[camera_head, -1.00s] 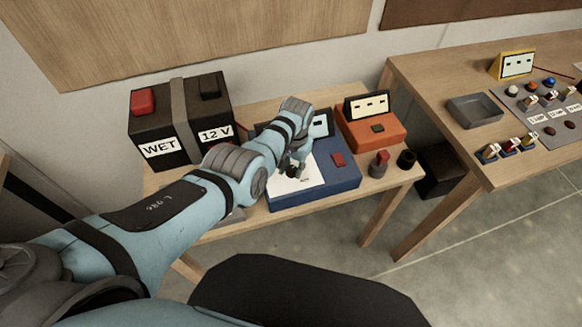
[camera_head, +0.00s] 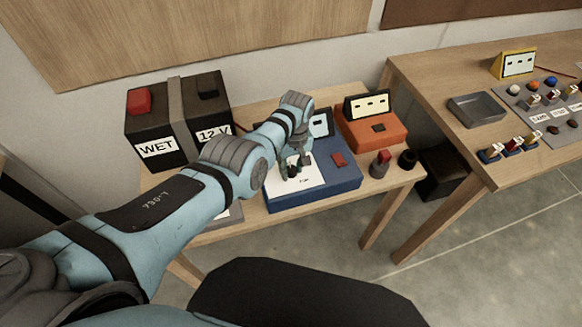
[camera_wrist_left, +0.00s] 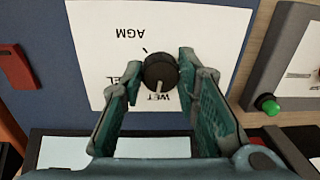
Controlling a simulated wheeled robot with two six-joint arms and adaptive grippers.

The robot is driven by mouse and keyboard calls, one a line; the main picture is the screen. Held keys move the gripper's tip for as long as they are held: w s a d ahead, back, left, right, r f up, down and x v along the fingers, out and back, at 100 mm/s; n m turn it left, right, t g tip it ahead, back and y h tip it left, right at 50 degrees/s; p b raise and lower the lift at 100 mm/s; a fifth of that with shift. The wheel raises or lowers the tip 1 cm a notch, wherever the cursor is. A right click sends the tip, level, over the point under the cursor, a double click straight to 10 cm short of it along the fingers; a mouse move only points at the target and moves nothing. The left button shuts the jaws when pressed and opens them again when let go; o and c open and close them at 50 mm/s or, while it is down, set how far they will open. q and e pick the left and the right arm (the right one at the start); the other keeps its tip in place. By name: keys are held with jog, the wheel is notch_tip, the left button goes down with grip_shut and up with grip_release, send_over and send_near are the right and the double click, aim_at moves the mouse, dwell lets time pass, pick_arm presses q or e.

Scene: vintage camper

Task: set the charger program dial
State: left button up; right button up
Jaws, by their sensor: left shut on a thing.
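The blue charger (camera_head: 338,181) stands on the small wooden table, with a white label sheet (camera_head: 310,178) on its top. The dark round program dial (camera_wrist_left: 161,72) sits on this sheet in the left wrist view, its pale pointer line toward the word WET. AGM and a partly covered word ending in EL are also printed around it. My left gripper (camera_wrist_left: 158,80) is shut on the dial, one finger on each side; in the head view the left gripper (camera_head: 294,170) reaches down onto the charger top. My right gripper is not in view.
A black battery (camera_head: 178,121) labelled WET and 12 V stands left of the charger. An orange box with a meter (camera_head: 370,130) stands behind right. A red-topped part (camera_head: 381,163) is near the table's right end. Another table (camera_head: 430,90) holds a grey tray (camera_head: 476,109).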

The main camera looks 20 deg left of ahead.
aim_at(294, 169)
pick_arm(q)
jog(key=shift+n, duration=0.8)
jog(key=o, duration=1.2)
jog(key=shift+c, duration=0.2)
jog(key=shift+w+r, duration=0.1)
jog(key=shift+r, duration=0.4)
notch_tip(294, 169, up, 11)
jog(key=shift+d, duration=0.25)
